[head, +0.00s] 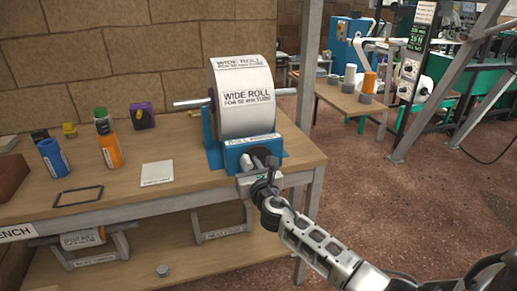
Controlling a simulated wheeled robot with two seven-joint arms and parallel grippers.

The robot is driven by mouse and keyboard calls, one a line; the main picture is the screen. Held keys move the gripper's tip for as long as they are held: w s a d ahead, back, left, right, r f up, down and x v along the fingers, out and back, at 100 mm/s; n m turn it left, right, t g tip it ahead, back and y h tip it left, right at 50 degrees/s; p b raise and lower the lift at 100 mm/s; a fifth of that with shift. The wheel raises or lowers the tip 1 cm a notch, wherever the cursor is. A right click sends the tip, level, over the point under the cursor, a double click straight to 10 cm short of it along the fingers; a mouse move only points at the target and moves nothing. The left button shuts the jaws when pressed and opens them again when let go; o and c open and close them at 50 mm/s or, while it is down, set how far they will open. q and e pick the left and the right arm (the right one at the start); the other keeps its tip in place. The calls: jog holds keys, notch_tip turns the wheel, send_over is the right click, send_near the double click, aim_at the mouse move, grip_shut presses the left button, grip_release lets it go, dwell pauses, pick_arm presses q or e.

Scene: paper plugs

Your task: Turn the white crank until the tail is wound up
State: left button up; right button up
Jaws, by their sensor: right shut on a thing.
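The wide white paper roll (243,97) sits on a bar in a blue winder stand (213,155) at the right end of the bench. The white crank (249,163) is on the front of the stand, beside a dark round hub. My right gripper (262,176) is at the crank, shut on it, and its fingers and wrist hide part of it. My right arm comes in from the lower right. I cannot make out a loose paper tail on the roll. My left gripper is not in view.
The wooden bench (200,178) holds an orange bottle (111,151), a blue cup (53,157), a purple box (142,115), a black frame (78,196) and a white card (157,174). A lower shelf holds another roll (82,239). Open floor lies to the right.

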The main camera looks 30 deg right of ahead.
jog(key=shift+o, duration=0.3)
jog(key=shift+s+d+f, duration=0.1)
jog(key=shift+d+f, duration=0.2)
jog(key=shift+d, duration=0.1)
jog(key=shift+d, duration=0.1)
jog(key=shift+o, duration=0.9)
jog(key=shift+s+d+r, duration=0.1)
jog(key=shift+d+r, duration=0.1)
jog(key=shift+d, duration=0.1)
jog(key=shift+o, duration=0.5)
jog(key=shift+p, duration=0.35)
